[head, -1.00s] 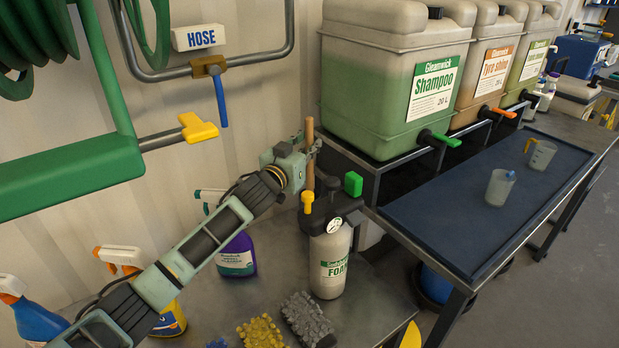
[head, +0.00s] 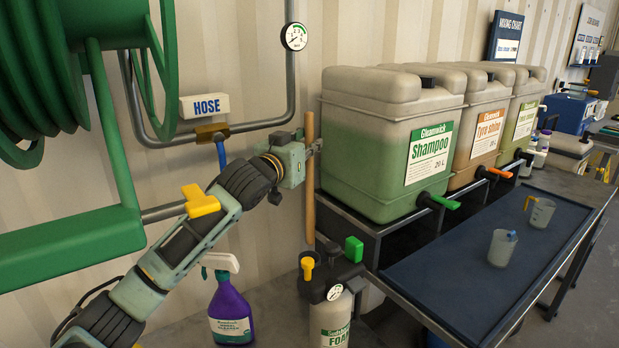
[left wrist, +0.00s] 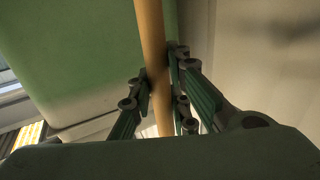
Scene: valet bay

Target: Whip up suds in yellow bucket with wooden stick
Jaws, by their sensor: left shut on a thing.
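My left gripper (head: 313,147) is shut on the wooden stick (head: 309,195), a plain light-brown rod. It holds the stick upright in the air, left of the shampoo tank and above the foam sprayer. In the left wrist view the stick (left wrist: 152,45) runs between the two fingers (left wrist: 160,88), with the green tank side behind it. The yellow bucket is not in view now. My right gripper is not in view.
The foam sprayer (head: 329,322) and a purple spray bottle (head: 231,312) stand below my left arm. The shampoo tank (head: 385,165) is close on the right. A blue tray (head: 450,270) holds two clear jugs. The hose reel (head: 50,80) is at upper left.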

